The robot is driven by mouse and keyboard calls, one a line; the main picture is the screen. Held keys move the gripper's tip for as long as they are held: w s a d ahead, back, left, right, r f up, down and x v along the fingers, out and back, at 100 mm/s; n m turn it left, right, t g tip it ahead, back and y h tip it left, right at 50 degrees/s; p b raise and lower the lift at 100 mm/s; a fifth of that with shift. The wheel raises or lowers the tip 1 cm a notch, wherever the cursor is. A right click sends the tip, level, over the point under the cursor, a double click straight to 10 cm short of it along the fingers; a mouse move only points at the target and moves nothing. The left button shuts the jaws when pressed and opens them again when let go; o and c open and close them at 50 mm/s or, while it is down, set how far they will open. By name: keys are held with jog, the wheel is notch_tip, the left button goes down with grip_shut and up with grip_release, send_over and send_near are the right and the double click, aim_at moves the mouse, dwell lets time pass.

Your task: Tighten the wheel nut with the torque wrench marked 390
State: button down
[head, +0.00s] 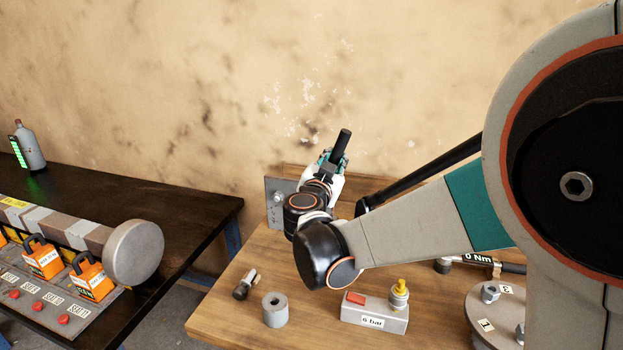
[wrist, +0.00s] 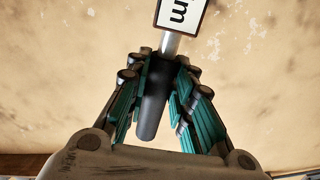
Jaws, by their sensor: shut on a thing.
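My gripper (head: 333,160) is raised over the back of the wooden table, shut on the black handle (head: 342,144) of a tool. In the wrist view its teal fingers (wrist: 158,95) lie on both sides of the handle (wrist: 153,98). A metal shaft and a white label (wrist: 181,12) ending in "m" extend from it; its number is out of frame. Another wrench (head: 480,259) lies at the right, its label showing "0 Nm", partly hidden by my arm. A round grey hub (head: 474,312) carries nuts (head: 490,293) and a "1" tag; my arm cuts off its right side.
A grey cylinder (head: 275,310), a small black-and-metal piece (head: 243,285) and a "6 bar" box (head: 374,316) stand on the wooden table (head: 225,305). An upright metal plate (head: 275,203) is beside my gripper. A dark bench (head: 165,205) at left holds an axle (head: 134,252) and orange padlocks (head: 42,259).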

jog(key=shift+s, duration=0.15)
jog(key=shift+v, duration=2.1)
jog(key=shift+a, duration=0.1)
